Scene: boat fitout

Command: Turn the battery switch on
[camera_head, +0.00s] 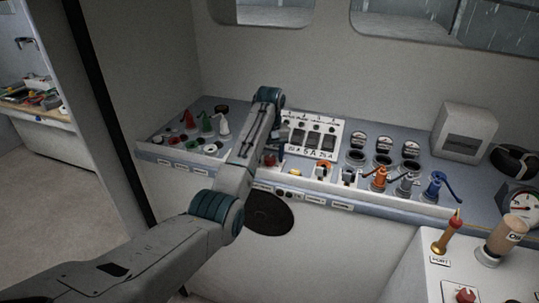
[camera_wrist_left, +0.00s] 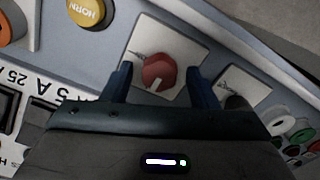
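A red round knob with a pale pointer mark (camera_wrist_left: 158,72) sits on a square white plate (camera_wrist_left: 150,36) in the left wrist view. It looks like the battery switch, but its label is not readable. My left gripper (camera_wrist_left: 159,69) is open, with its two dark blue fingers on either side of the knob and a visible gap to each. My right gripper is in neither view.
A yellow HORN button (camera_wrist_left: 88,10) is beside the plate. The breaker block (camera_head: 312,137) is to the right of my gripper. Coloured levers (camera_head: 379,178) line the panel farther right. Green and red parts (camera_head: 206,124) stand at left. A white console (camera_head: 425,262) is at lower right.

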